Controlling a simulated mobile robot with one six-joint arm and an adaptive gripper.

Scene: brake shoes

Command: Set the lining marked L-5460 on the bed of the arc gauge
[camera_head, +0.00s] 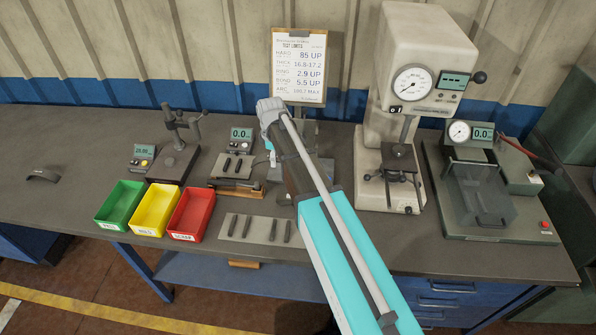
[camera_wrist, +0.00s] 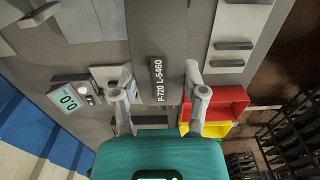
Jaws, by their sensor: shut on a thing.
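My gripper (camera_wrist: 160,97) shows in the wrist view, its two grey fingers shut on the sides of a dark grey-brown lining (camera_wrist: 142,45). The lining bears a black label reading P-720 L-5460 and runs out of the top of the wrist view.
Green (camera_head: 120,204), yellow (camera_head: 154,209) and red (camera_head: 190,212) bins stand at the front. A plate (camera_head: 238,231) of dark linings lies beside them. The far left is mostly clear.

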